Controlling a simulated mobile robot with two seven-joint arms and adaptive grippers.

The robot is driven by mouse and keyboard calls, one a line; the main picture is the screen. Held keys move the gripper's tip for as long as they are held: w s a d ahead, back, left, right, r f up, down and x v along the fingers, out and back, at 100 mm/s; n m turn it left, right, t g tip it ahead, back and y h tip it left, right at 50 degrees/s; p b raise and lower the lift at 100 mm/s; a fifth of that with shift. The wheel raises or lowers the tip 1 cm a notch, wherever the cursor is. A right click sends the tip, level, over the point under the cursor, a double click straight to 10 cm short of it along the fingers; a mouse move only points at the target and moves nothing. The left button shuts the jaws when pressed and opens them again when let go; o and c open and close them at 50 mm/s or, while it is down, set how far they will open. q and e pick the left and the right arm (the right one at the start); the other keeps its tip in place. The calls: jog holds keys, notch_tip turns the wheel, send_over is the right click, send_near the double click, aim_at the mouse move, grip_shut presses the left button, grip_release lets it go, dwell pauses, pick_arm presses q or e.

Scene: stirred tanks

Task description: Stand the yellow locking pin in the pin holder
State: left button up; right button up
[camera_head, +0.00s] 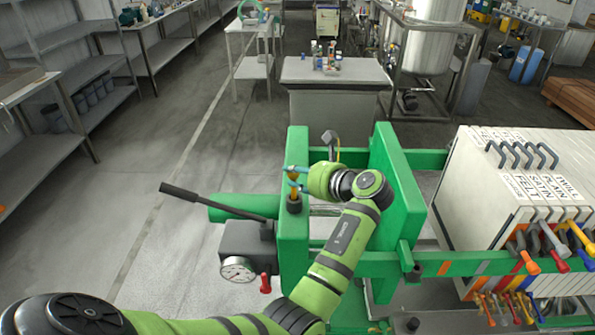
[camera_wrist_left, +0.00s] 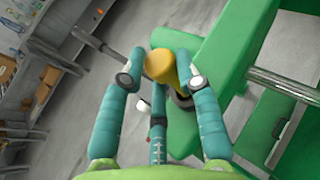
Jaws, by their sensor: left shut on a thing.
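The yellow locking pin (camera_wrist_left: 160,67) sits between the teal fingers of my left gripper (camera_wrist_left: 157,80) in the wrist view, its round yellow head toward the camera. In the head view my left gripper (camera_head: 295,178) is over the near left green upright, shut on the pin (camera_head: 292,178), which shows as a small orange-yellow piece. Directly below is a dark round socket (camera_head: 294,205) on the green upright, which looks like the pin holder. It is partly hidden behind the pin in the wrist view (camera_wrist_left: 183,98). I cannot tell whether the pin's lower end is inside it. My right gripper is out of view.
A black lever (camera_head: 205,200) and a pressure gauge (camera_head: 238,269) are on the press's left side. A second green plate (camera_head: 398,180) stands to the right of my gripper. White filter plates (camera_head: 520,170) with coloured handles stand farther right. Floor at left is clear.

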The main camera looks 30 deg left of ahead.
pick_arm(q)
jog(key=shift+f, duration=1.2)
jog(key=o, duration=1.2)
notch_tip(320, 180, up, 10)
